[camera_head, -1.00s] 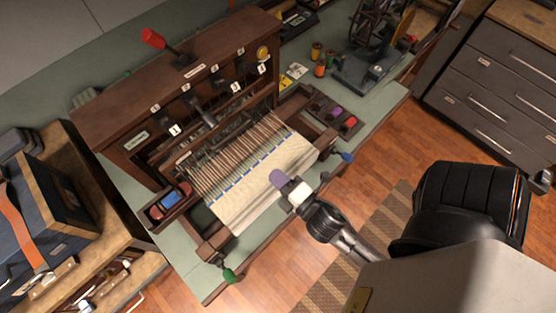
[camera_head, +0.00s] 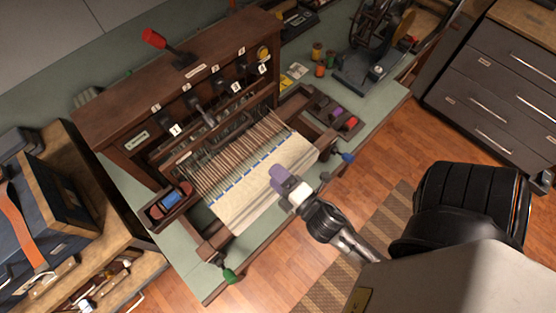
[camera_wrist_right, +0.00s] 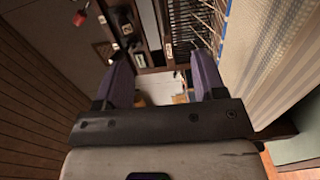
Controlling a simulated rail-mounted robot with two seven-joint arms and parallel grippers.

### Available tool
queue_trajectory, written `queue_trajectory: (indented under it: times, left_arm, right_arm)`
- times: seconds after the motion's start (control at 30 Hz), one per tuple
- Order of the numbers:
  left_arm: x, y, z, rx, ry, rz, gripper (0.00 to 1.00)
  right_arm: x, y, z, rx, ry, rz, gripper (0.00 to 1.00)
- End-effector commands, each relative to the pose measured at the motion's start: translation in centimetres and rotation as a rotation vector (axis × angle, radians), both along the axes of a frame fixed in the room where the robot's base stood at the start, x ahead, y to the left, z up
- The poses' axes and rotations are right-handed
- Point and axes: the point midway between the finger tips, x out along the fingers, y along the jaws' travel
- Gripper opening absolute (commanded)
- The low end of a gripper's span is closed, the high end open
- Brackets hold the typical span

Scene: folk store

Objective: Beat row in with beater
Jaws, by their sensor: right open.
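The wooden table loom (camera_head: 175,92) stands on the green-grey bench, with warp threads (camera_head: 230,155) running to pale woven cloth (camera_head: 262,190) crossed by a blue dashed line. The beater cannot be told apart from the dark bars and threads inside the loom frame. My right gripper (camera_head: 281,180) has purple fingers and is over the front right part of the cloth. In the right wrist view its fingers (camera_wrist_right: 162,80) are apart with nothing between them; the cloth (camera_wrist_right: 270,55) and threads are to the right. My left gripper is not in view.
A blue shuttle (camera_head: 170,199) lies in a tray at the loom's left. Purple and red shuttles (camera_head: 349,122) lie in the right tray. A green knob (camera_head: 229,275) and a blue knob (camera_head: 347,157) stick out in front. A red-knobbed lever (camera_head: 153,39) rises from the top.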

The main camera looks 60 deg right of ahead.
Motion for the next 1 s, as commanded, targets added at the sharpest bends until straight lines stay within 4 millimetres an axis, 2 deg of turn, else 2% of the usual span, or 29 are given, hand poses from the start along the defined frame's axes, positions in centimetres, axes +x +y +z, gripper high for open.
queue_trajectory:
  times: [0.37,1.0]
  left_arm:
    - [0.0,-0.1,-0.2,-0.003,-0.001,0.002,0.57]
    - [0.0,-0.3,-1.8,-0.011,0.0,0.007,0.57]
  right_arm:
    - [-0.4,0.1,-0.1,0.0,0.002,0.0,0.64]
    - [-5.2,1.4,-0.2,0.008,0.003,-0.001,0.64]
